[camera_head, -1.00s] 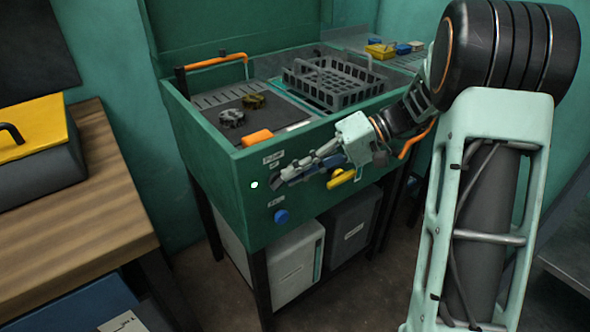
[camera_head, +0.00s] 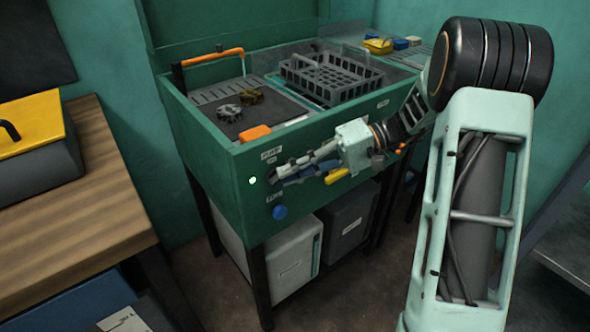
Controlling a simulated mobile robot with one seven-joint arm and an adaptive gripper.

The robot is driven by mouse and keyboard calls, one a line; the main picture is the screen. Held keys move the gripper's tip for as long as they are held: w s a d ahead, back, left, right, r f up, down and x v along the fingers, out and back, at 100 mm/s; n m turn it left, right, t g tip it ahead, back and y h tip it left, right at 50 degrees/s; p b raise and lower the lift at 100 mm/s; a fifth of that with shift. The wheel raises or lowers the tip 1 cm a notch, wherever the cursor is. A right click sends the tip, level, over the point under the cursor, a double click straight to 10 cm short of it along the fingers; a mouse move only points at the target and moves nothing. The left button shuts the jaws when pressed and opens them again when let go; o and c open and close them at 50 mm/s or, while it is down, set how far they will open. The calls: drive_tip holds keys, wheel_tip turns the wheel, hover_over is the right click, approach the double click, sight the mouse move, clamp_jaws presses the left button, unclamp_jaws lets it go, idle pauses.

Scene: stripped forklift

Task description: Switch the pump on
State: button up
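The green wash cabinet (camera_head: 225,195) stands in the middle, with a small white label reading roughly "PUMP" (camera_head: 271,153) on its front panel. A round indicator light (camera_head: 253,181) glows whitish-green at the panel's left. A blue knob (camera_head: 280,212) sits lower, under another small label. My gripper (camera_head: 277,175) is in front of the panel just below the pump label, fingertips pointing left, close to the panel. The pump switch itself is hidden or too small to make out behind the fingers. Contact with the panel and the finger gap cannot be told.
An orange spout (camera_head: 213,58), an orange block (camera_head: 255,133), two gear-like parts and a grey basket (camera_head: 330,82) are on the cabinet top. A yellow handle (camera_head: 336,176) lies just below my gripper. A wooden bench (camera_head: 90,190) stands left.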

drive_tip(key=shift+o, duration=1.2)
drive_tip(key=shift+w+d+r, duration=0.1)
drive_tip(key=shift+w, duration=0.05)
drive_tip(key=shift+d, duration=0.1)
drive_tip(key=v, duration=1.2)
drive_tip(key=shift+r, duration=0.2)
